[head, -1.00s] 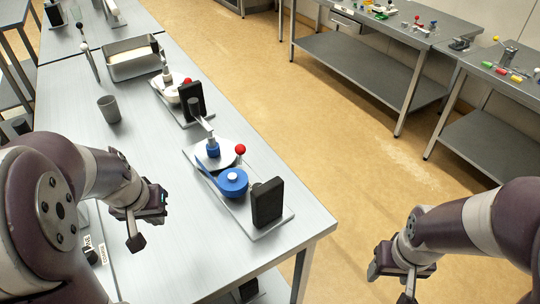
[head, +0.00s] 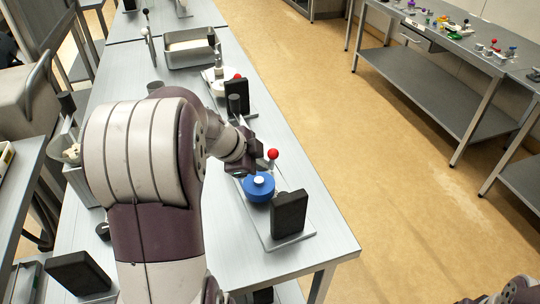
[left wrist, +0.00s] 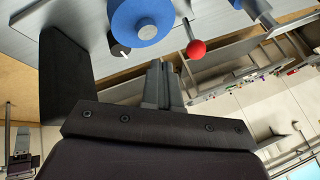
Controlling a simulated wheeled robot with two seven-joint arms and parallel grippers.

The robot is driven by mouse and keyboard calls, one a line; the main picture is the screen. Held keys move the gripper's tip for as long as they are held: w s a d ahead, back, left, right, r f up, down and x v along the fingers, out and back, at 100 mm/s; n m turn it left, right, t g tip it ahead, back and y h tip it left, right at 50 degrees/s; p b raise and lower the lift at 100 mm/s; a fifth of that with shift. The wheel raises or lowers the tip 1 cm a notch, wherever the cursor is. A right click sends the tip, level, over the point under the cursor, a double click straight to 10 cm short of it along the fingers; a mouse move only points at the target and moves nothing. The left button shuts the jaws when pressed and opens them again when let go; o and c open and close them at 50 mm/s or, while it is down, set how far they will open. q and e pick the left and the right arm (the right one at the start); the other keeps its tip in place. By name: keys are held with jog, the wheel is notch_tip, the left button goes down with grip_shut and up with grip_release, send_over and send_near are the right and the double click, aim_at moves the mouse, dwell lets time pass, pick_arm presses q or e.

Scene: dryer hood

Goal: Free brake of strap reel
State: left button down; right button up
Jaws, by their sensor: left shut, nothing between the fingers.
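The strap reel is a blue drum (head: 258,188) with a white hub, on a grey base plate near the table's front right corner. A lever with a red ball (head: 272,154) stands just behind it. My left gripper (head: 242,169) is beside the drum and the lever, partly hidden by its own wrist. In the left wrist view its fingers (left wrist: 162,84) are shut and empty. There the red ball (left wrist: 196,49) is right of and above the fingertips, apart from them, and the drum (left wrist: 141,18) is above. Only the top of my right gripper shows at the bottom edge.
A black upright block (head: 290,213) stands on the same plate in front of the drum. A second station with a black block (head: 237,97) and a red ball is farther back. A metal tray (head: 190,50) stands behind that. The floor to the right is clear.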

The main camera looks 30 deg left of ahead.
aim_at(269, 154)
pick_arm(q)
jog(key=x, duration=0.3)
jog(key=shift+a+f, duration=0.1)
jog(key=shift+f, duration=0.25)
jog(key=w+p, duration=0.1)
jog(key=w+a+p, duration=0.1)
jog(key=w, duration=0.1)
jog(key=shift+w+a, duration=0.25)
jog(key=shift+w, duration=0.15)
jog(key=w+a+b, duration=0.1)
jog(key=b, duration=0.6)
jog(key=shift+w+a+f, duration=0.1)
jog(key=shift+f, duration=0.15)
jog(key=shift+w+r+b, duration=0.1)
jog(key=shift+r+b, duration=0.1)
jog(key=shift+b, duration=0.15)
jog(key=shift+a+r, duration=0.15)
